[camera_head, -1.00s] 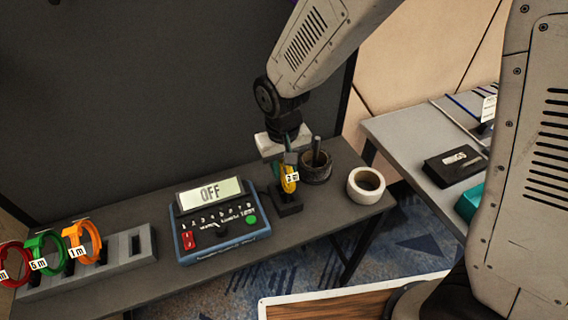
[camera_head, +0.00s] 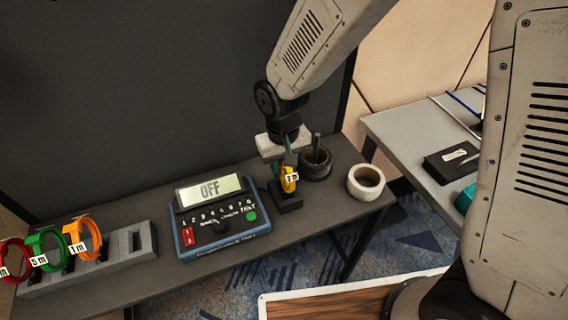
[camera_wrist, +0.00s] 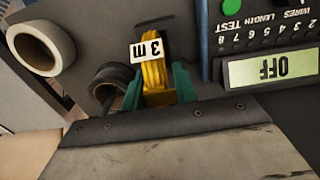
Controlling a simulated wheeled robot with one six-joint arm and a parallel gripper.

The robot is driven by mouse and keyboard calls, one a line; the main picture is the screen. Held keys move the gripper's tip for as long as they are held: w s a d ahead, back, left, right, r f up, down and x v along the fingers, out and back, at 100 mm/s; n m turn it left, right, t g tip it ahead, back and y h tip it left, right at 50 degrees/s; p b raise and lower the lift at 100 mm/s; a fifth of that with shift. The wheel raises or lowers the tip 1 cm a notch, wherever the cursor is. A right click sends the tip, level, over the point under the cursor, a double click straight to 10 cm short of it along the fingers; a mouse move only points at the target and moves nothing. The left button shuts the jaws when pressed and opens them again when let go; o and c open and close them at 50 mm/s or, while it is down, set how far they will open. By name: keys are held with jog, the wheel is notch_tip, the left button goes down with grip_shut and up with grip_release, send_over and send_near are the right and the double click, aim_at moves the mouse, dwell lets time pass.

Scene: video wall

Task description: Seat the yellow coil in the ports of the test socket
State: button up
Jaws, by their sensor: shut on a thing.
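The yellow coil (camera_head: 289,180) carries a white "3 m" label. My gripper (camera_head: 289,165) is shut on it and points down. In the wrist view the coil (camera_wrist: 155,75) sits between the two green fingers of my gripper (camera_wrist: 158,85). The test socket (camera_head: 286,200) is a small dark block on the bench, right of the tester. The coil is over the socket, at its top; I cannot tell whether its ends are in the ports. The wrist view shows only a little of the dark block behind the coil.
A blue tester (camera_head: 215,219) reading OFF stands just left. A dark ring (camera_head: 316,166) with an upright rod and a white tape roll (camera_head: 366,182) stand right. A grey rack (camera_head: 126,258) with red, green and orange coils is at far left. A side table (camera_head: 412,140) is at right.

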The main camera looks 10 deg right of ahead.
dwell(0.3)
jog(key=o, duration=1.1)
jog(key=shift+o, duration=0.2)
notch_tip(320, 180, up, 8)
jog(key=shift+a+f, duration=0.1)
jog(key=shift+f, duration=0.05)
jog(key=shift+s, duration=0.1)
jog(key=s+d, duration=0.1)
jog(key=s+d+g, duration=0.1)
jog(key=s, duration=0.1)
jog(key=shift+n+h, duration=0.3)
jog(key=shift+n, duration=0.1)
jog(key=s+d+r+m+t, duration=0.1)
jog(key=s+d+r+m, duration=0.1)
jog(key=s+d+r, duration=0.5)
jog(key=s+d+r+m+t+y, duration=0.1)
jog(key=s+d+r+m, duration=0.1)
jog(key=s+d+r, duration=0.5)
jog(key=s+d, duration=0.2)
jog(key=d, duration=0.3)
jog(key=shift+r, duration=0.3)
